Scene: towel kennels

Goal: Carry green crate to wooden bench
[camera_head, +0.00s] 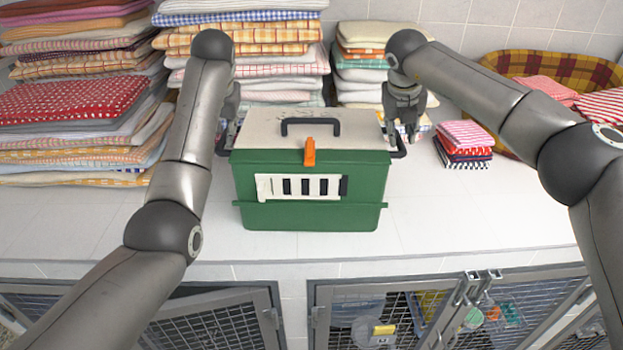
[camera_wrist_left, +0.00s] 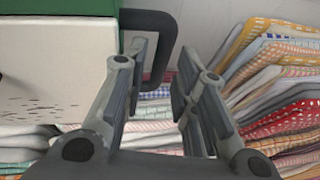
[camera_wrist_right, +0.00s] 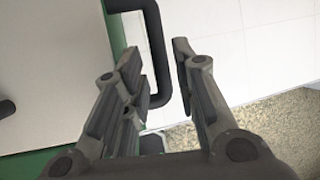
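The green crate (camera_head: 310,190) stands upright on the white tiled counter, with a pale lid, a black top handle (camera_head: 310,122) and an orange latch (camera_head: 309,152). A black side handle sticks out at each end. My left gripper (camera_wrist_left: 162,65) is open at the crate's left end; its side handle (camera_wrist_left: 160,30) reaches between the fingers. My right gripper (camera_wrist_right: 158,60) is open at the right end, with that side handle (camera_wrist_right: 157,50) between its fingers, which look apart from it. In the head view my left arm partly hides its gripper. I see no wooden bench.
Folded towel stacks (camera_head: 75,110) stand left and behind the crate (camera_head: 245,50). A small towel pile (camera_head: 464,140) and a plaid basket (camera_head: 570,70) are at right. Mesh kennel doors (camera_head: 400,315) lie below the counter edge.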

